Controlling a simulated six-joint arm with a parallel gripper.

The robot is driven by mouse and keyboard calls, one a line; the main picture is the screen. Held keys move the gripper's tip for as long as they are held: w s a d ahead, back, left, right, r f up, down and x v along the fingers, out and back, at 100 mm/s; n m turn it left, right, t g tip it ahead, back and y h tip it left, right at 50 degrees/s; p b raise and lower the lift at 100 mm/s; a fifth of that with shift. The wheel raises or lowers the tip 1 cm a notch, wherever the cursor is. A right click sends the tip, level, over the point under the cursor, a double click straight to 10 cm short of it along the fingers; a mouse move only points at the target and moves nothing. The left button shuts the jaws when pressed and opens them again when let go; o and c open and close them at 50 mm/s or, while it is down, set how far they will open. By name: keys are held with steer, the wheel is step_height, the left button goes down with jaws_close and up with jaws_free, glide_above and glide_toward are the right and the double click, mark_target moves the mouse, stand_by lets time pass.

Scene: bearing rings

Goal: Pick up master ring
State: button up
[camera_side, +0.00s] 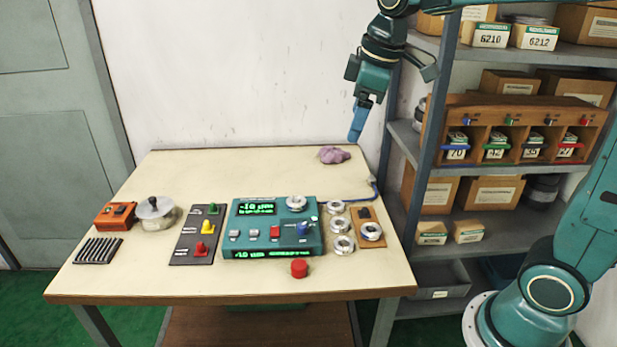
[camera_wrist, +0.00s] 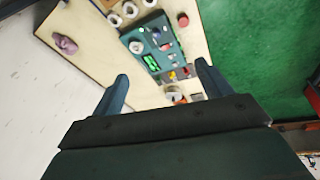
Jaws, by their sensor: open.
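Several silver rings are on the table. One ring (camera_side: 371,231) sits on a small wooden block (camera_side: 365,213) at the right; no label telling which is the master ring is readable. Three loose rings (camera_side: 343,245) lie in a column left of the block. Another ring (camera_side: 296,203) sits on top of the teal gauge box (camera_side: 245,228); it also shows in the wrist view (camera_wrist: 136,46). My gripper (camera_side: 358,128) is open and empty, high above the table's back right corner, well apart from the rings. In the wrist view its fingers (camera_wrist: 162,82) are spread.
A purple cloth (camera_side: 334,155) lies at the back right of the table. A red button (camera_side: 299,269) is at the front. A switch panel (camera_side: 196,235), a lidded pot (camera_side: 156,213) and an orange box (camera_side: 115,215) stand left. A shelf (camera_side: 447,130) with boxes stands right, close to my gripper.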

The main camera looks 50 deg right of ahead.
steer(key=w+d+f+n+g, duration=0.1)
steer(key=w+d+f+n, duration=0.15)
steer(key=w, duration=0.45)
steer(key=w+d+f+n+g, duration=0.1)
steer(key=w+f+n, duration=0.15)
steer(key=w, duration=0.35)
steer(key=n+g, duration=0.1)
steer(key=n, duration=0.3)
glide_above(296, 200)
step_height(296, 200, down, 14)
steer(key=shift+w+f, duration=0.15)
steer(key=shift+w, duration=0.05)
steer(key=shift+f, duration=4.35)
steer(key=shift+f, duration=0.1)
steer(key=shift+s+f, duration=0.1)
steer(key=shift+f, duration=2.4)
steer(key=shift+c, duration=0.3)
